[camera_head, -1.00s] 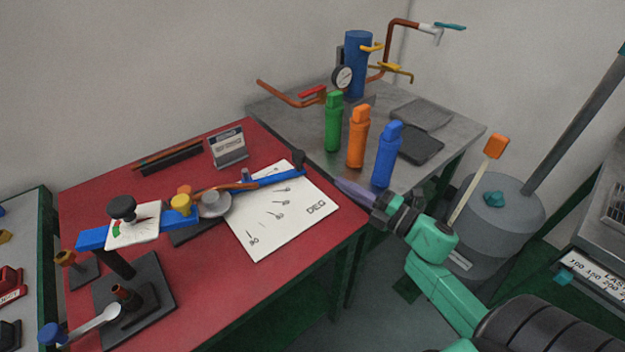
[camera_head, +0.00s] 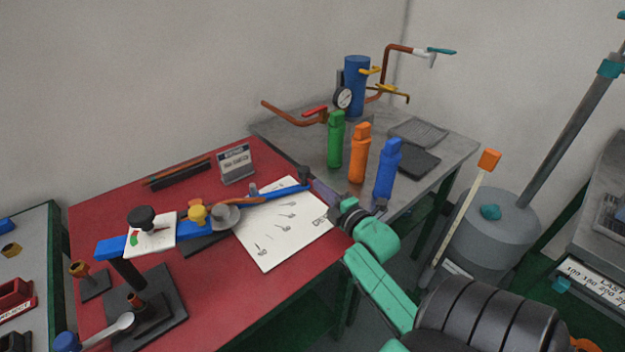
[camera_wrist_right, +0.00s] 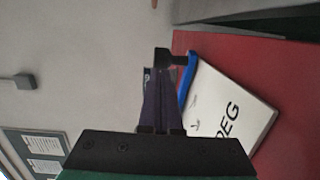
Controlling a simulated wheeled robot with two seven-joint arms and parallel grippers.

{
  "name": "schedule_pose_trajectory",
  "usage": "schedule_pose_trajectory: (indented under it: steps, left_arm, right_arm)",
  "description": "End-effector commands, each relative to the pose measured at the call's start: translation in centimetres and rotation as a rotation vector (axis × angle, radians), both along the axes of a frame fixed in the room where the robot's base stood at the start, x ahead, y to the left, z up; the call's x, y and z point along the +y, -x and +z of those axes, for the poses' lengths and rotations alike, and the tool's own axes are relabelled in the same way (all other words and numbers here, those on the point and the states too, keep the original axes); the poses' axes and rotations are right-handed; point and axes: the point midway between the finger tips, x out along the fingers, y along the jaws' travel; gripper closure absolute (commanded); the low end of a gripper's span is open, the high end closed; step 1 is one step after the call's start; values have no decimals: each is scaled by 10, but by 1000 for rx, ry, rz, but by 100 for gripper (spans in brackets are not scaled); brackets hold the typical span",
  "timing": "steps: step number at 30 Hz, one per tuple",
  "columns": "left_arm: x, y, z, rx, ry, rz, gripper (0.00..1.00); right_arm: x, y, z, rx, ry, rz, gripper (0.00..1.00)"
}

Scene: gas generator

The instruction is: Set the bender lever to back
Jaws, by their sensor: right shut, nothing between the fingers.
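The bender stands on the red table with a blue lever (camera_head: 277,192) that runs to the right over the white DEG sheet (camera_head: 268,245). The lever ends in a black knob (camera_head: 303,173). My right gripper (camera_head: 319,187) is shut and empty, its fingertips just right of the knob. In the right wrist view, the purple fingers (camera_wrist_right: 160,85) point at the black knob (camera_wrist_right: 168,57), with the blue lever (camera_wrist_right: 189,78) beside them. I cannot tell whether they touch it. A copper tube (camera_head: 240,199) lies along the bender. My left gripper is not in view.
Green (camera_head: 336,140), orange (camera_head: 359,155) and blue (camera_head: 387,170) bottles stand on the grey table close behind my right gripper. A small sign (camera_head: 236,165) stands at the red table's back. A grey tank (camera_head: 490,232) is at the right.

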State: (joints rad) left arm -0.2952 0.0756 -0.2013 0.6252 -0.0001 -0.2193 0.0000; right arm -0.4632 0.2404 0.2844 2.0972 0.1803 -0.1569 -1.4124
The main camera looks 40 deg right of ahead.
Motion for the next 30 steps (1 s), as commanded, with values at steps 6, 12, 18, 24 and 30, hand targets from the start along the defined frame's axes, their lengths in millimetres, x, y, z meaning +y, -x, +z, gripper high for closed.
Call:
schedule_pose_trajectory:
  steps: [6, 12, 18, 24, 30]
  left_arm:
    - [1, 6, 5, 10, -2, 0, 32]
    - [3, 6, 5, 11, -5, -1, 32]
    - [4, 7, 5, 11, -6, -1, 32]
    - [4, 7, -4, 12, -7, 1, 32]
    - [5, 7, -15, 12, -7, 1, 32]
  right_arm:
    - [-4, -32, 0, -1, 1, 0, 100]
    - [-5, -37, -1, 0, 2, 0, 100]
    - [-6, -37, -2, 0, 2, 0, 100]
    - [-19, -66, -3, -2, 6, 2, 100]
    - [-30, -99, -4, 0, 4, 0, 100]
